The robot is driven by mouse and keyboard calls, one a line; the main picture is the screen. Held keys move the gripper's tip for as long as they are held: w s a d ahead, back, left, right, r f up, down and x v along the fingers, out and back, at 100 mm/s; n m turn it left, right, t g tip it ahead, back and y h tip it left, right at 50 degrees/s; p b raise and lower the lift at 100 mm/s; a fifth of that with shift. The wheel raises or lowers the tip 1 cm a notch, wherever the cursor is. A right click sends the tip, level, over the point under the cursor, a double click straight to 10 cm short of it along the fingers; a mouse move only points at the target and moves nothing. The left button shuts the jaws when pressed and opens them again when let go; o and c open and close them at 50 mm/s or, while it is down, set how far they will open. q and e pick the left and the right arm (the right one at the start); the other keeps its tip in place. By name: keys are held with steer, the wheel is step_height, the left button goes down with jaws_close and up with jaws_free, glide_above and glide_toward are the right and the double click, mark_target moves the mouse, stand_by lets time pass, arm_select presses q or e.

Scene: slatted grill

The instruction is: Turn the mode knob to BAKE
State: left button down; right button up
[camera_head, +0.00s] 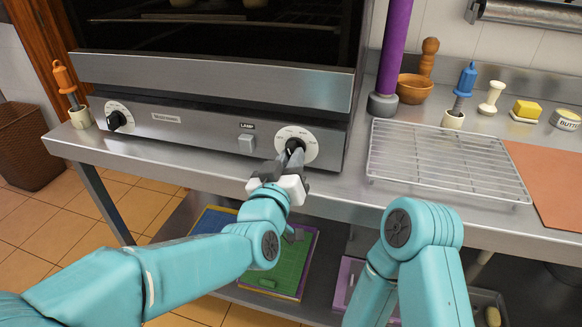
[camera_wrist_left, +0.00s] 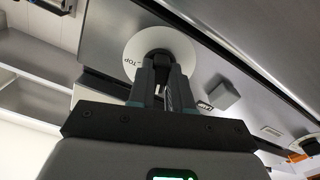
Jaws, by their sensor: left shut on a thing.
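The oven's control panel (camera_head: 190,125) has a dark knob on a round white dial (camera_head: 309,151) at its right end, which I take as the mode knob (camera_head: 295,144). My left gripper (camera_head: 289,160) reaches up to this knob and is shut on it. The left wrist view shows the gripper's fingers (camera_wrist_left: 161,80) against the white dial (camera_wrist_left: 133,47), where the word TOP shows upside down. The fingers hide most of the knob, and I cannot read where it points. My right arm shows at the lower right, but its gripper is out of view.
Another dark knob (camera_head: 116,119) is at the panel's left end. A square lamp button (camera_head: 247,143) is just left of the held knob. A wire rack (camera_head: 445,165) lies on the counter to the right. A purple cylinder (camera_head: 395,45) stands beside the oven.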

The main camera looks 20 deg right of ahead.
arm_select(q)
steer(key=m, duration=0.3)
steer(key=shift+m+b, duration=0.35)
steer(key=shift+m, duration=0.05)
steer(key=m, duration=0.4)
steer(key=shift+a, duration=0.1)
steer(key=shift+m, duration=0.3)
steer(key=c, duration=1)
jaws_free()
steer(key=shift+c, duration=0.2)
steer(key=v, duration=1.6)
steer(key=shift+a+b, duration=0.15)
steer(key=shift+b, duration=0.25)
